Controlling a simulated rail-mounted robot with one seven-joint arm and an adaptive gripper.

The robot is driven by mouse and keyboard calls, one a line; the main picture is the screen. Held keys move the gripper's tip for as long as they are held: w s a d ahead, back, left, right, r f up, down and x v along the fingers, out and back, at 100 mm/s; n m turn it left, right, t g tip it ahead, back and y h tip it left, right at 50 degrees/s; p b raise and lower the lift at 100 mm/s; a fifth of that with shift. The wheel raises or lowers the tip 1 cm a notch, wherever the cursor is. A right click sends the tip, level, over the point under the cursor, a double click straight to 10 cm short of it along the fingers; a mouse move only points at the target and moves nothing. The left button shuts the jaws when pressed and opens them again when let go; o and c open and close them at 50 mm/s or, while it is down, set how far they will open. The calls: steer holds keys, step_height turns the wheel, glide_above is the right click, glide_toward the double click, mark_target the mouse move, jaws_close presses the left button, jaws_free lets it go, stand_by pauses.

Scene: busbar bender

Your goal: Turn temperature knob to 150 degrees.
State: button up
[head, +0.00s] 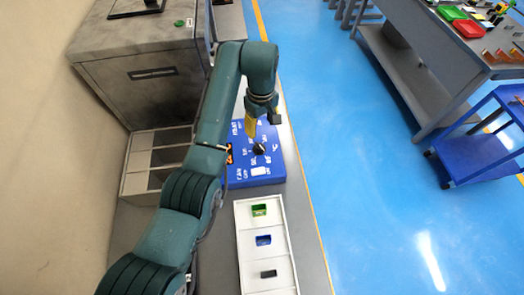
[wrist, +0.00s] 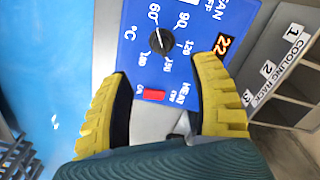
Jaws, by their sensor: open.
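The temperature knob (wrist: 161,41) is a round black dial on the blue control panel (wrist: 135,60). Printed numbers from 60 to 180 surround it. Its pale mark seems to point toward 60, but it is small. The knob also shows in the head view (head: 259,148). My gripper (wrist: 162,70) has its yellow fingers spread wide and empty. In the wrist view the knob lies just beyond and between the fingertips, apart from them. In the head view my gripper (head: 251,126) hangs over the panel, close to the knob.
A white tray (head: 245,220) with green, blue and dark pieces lies in front of the panel. Cooling rack compartments (head: 141,160) stand to the left.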

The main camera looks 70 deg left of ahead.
mark_target(262, 148)
step_height(262, 148, down, 13)
steer(key=shift+f+b, duration=0.2)
steer(key=shift+b, duration=0.45)
jaws_close()
